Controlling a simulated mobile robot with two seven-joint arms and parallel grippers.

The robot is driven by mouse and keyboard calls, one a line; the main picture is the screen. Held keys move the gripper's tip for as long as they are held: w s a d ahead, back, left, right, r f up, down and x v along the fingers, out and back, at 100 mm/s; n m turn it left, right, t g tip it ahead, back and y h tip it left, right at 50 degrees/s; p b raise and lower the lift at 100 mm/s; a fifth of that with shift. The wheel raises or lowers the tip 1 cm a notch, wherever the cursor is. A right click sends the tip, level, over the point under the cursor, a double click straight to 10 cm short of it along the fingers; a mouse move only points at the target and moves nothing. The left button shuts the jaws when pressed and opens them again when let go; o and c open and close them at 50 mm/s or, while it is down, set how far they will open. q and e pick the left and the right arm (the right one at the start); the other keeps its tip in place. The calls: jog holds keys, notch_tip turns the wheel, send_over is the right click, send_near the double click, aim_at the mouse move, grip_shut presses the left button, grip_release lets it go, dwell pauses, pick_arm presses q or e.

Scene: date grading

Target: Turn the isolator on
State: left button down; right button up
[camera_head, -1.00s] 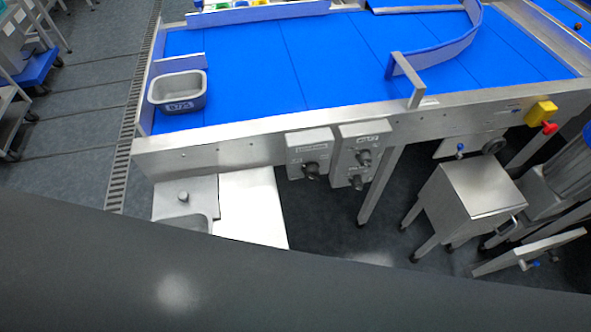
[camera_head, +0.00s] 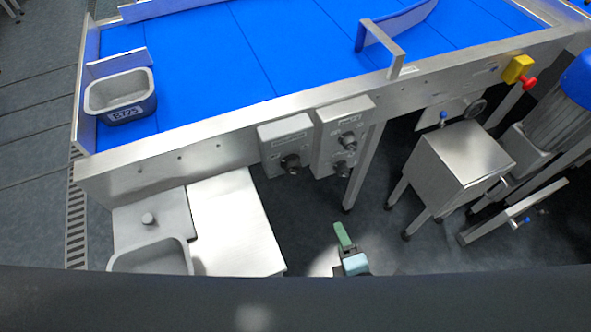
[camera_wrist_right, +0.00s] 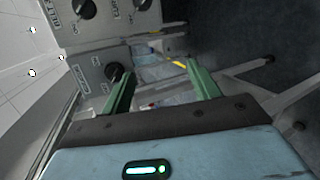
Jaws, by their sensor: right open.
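Two grey control boxes are fixed to the conveyor's front rail. The left box (camera_head: 288,143) has one black rotary knob (camera_head: 291,164); the right box (camera_head: 345,112) has two knobs. Their labels are too small to read, so I cannot tell for sure which is the isolator. In the right wrist view the single knob (camera_wrist_right: 115,71) is near the left fingertip, and the two-knob box (camera_wrist_right: 100,28) is above it. My right gripper (camera_head: 343,238) is below and in front of the boxes, apart from them. Its green fingers (camera_wrist_right: 160,75) are open with nothing between them. My left gripper is not in view.
The blue conveyor belt (camera_head: 290,50) carries a grey tray (camera_head: 120,97) at its left. A steel cabinet (camera_head: 465,155) stands right of the boxes, below a yellow and red emergency stop (camera_head: 518,69). A white panel (camera_head: 232,225) and a basin (camera_head: 150,257) are lower left.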

aim_at(296, 174)
jog(key=shift+w+a+r+n+t+y+b, duration=0.6)
jog(key=shift+w+a+r+n, duration=0.3)
jog(key=shift+w+a+n, duration=1.4)
jog(key=shift+w+a+r+n+t+y+b, duration=0.5)
jog(key=shift+w+a+r+n, duration=0.65)
jog(key=shift+w+n, duration=1.9)
jog(key=shift+w+a+r+n+t+y+b, duration=0.4)
jog(key=shift+w+a+r+n+t+y, duration=0.35)
jog(key=shift+w+a+n, duration=1.6)
jog(key=shift+w+d+f, duration=0.1)
jog(key=shift+w+d, duration=0.2)
jog(key=shift+w, duration=0.1)
jog(key=c, duration=1)
